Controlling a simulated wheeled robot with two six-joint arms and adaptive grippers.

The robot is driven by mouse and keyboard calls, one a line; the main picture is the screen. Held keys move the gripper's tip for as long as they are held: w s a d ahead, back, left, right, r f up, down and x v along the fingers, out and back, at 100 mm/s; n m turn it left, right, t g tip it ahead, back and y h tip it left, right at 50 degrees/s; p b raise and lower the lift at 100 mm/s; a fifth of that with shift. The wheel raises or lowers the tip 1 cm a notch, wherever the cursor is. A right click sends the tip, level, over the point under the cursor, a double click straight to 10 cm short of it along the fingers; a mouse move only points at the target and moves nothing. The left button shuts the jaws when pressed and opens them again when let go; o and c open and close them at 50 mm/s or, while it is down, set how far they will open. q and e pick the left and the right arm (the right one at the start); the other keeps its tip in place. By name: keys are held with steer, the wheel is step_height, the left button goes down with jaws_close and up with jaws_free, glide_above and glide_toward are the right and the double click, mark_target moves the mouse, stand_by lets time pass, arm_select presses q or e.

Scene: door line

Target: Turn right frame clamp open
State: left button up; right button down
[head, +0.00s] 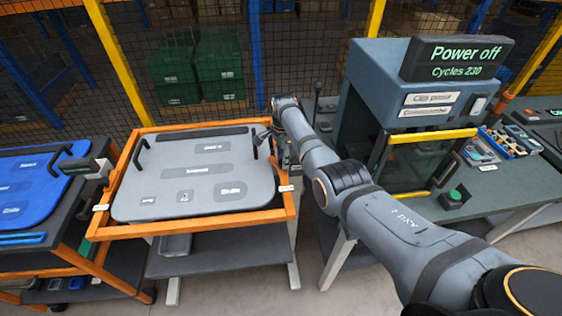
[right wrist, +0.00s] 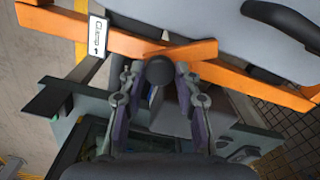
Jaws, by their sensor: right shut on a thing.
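The right frame clamp stands at the right edge of the orange frame (head: 291,212), mostly hidden by my right arm in the head view. Its dark round handle knob (right wrist: 160,70) shows in the right wrist view between the fingers of my right gripper (right wrist: 160,85). The gripper is shut on this knob, beside the orange rail; it also shows in the head view (head: 270,136). The clamp's white label (head: 286,188) is on the frame's right rail. A grey door panel (head: 160,170) lies in the frame. My left gripper is not seen.
A left clamp (head: 92,168) stands at the frame's left rail, near a blue panel (head: 30,185). A grey machine (head: 372,85) reading "Power off" stands at the right, behind my right arm. Wire fencing is at the back; bare floor shows in front.

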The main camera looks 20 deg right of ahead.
steer(key=shift+r+m, duration=0.1)
steer(key=shift+m, duration=0.8)
steer(key=shift+m+p, duration=0.3)
steer(key=shift+m, duration=1.2)
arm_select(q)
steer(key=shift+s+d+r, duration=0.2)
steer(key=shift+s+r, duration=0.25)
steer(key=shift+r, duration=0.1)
arm_select(e)
steer(key=shift+m, duration=0.8)
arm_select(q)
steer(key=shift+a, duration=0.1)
arm_select(e)
steer(key=c, duration=1)
jaws_free()
steer(key=shift+o, duration=0.2)
